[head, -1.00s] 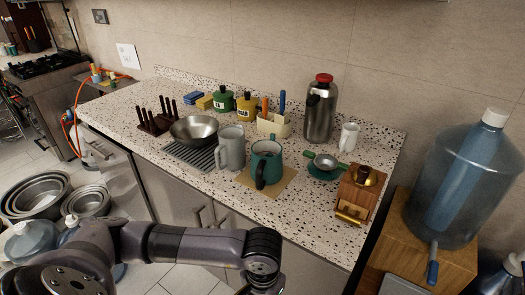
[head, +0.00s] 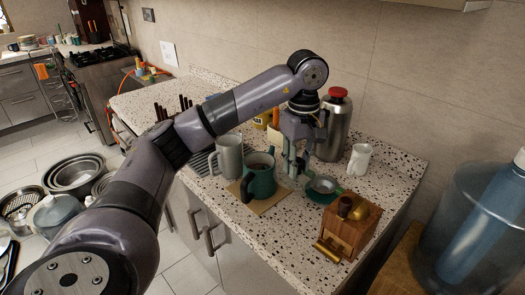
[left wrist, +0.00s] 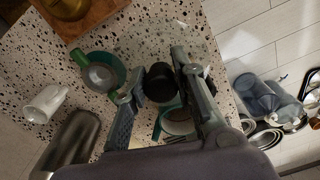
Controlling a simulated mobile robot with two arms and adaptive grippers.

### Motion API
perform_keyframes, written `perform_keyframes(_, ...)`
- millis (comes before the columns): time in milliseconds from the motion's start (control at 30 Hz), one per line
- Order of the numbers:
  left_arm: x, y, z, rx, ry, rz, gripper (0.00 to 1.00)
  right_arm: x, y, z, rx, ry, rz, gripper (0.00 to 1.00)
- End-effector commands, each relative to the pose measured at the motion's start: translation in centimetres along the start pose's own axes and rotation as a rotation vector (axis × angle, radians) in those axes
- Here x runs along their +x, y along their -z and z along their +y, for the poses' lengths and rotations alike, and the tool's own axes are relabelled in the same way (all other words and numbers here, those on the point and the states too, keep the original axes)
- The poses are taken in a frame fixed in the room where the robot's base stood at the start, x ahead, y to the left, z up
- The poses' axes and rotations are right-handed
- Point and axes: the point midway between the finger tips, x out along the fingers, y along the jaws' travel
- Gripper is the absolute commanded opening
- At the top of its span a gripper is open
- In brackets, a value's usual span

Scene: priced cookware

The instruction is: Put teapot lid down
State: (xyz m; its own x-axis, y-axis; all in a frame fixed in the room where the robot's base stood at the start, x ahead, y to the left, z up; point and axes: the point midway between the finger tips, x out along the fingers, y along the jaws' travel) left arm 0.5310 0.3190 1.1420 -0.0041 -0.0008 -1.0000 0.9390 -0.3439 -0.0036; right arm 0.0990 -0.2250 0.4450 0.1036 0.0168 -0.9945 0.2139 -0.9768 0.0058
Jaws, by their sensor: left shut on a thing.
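My left gripper (head: 293,172) is over the counter, just right of the green teapot (head: 262,183). The teapot stands on a tan mat, its top open and its dark handle toward the front edge. In the left wrist view my left gripper (left wrist: 163,92) is closed around a black knob (left wrist: 160,76). A faint, clear disc, seemingly the glass lid (left wrist: 160,44), spreads around the knob. Its gap to the counter cannot be told. The teapot (left wrist: 178,126) is partly hidden behind the fingers there. My right gripper is not in view.
A green saucer with a strainer (head: 324,186) lies right of the gripper. A wooden grinder (head: 347,228), white cup (head: 360,159) and steel flask (head: 334,128) stand close by. A grey mug (head: 228,157) is left of the teapot.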

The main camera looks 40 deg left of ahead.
Motion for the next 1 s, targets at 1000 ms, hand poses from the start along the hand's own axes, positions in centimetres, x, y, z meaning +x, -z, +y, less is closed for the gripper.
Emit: perform_keyframes(1000, 16.4, 0.1, -0.1, -0.02, 0.004, 0.0, 0.0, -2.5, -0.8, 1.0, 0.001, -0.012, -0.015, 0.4)
